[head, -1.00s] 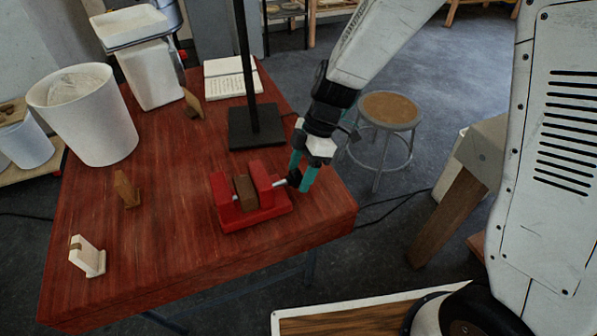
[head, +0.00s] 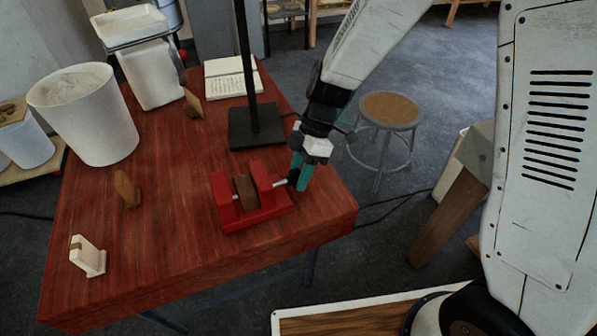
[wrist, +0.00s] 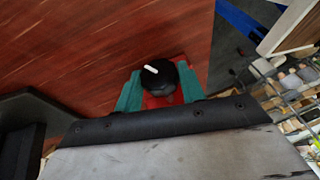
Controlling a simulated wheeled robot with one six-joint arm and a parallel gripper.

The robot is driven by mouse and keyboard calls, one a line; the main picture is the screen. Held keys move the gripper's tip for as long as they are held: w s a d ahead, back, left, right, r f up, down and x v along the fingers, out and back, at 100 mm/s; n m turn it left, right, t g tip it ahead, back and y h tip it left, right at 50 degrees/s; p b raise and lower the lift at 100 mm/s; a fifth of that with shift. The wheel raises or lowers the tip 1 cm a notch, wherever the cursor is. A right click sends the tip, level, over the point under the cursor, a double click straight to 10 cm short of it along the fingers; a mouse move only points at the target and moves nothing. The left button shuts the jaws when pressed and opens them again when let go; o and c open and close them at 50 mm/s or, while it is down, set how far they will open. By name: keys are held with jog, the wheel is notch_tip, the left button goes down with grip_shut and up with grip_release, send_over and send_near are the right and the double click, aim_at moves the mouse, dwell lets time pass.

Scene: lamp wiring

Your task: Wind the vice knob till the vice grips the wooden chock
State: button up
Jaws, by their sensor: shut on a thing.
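The red vice (head: 262,213) sits near the right front of the red wooden table (head: 170,245). The brown wooden chock (head: 246,192) stands between its jaws; I cannot tell whether both jaws touch it. The black vice knob (head: 293,177) is on the right end of the vice's screw. In the wrist view the knob (wrist: 158,77) shows a white mark, pointing to the upper left. My gripper (head: 302,175), with teal fingers, is shut on the knob, one finger on each side of it in the wrist view.
A black post on a square base (head: 256,126) stands behind the vice. A brown block (head: 127,189) and a pale notched block (head: 87,256) stand at the left. A white bin (head: 85,115), an open book (head: 232,77) and a stool (head: 389,110) are further back. The table's middle is clear.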

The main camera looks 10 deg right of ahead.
jog(key=g, duration=0.1)
jog(key=m+g, duration=0.1)
jog(key=g, duration=0.1)
jog(key=g+h, duration=0.1)
jog(key=g, duration=0.1)
jog(key=shift+w+f, duration=0.2)
jog(key=shift+w, duration=0.2)
jog(key=g, duration=0.2)
jog(key=m+g, duration=0.1)
jog(key=g, duration=0.1)
jog(key=m+g, duration=0.1)
jog(key=g, duration=0.1)
jog(key=shift+w+a+f+g+h, duration=0.1)
jog(key=shift+w+f+g+h, duration=0.05)
jog(key=shift+f+g+h, duration=0.2)
jog(key=o, duration=1)
jog(key=shift+c, duration=0.2)
jog(key=shift+w, duration=0.1)
jog(key=v, duration=0.7)
jog(key=shift+w, duration=0.3)
jog(key=shift+r, duration=0.1)
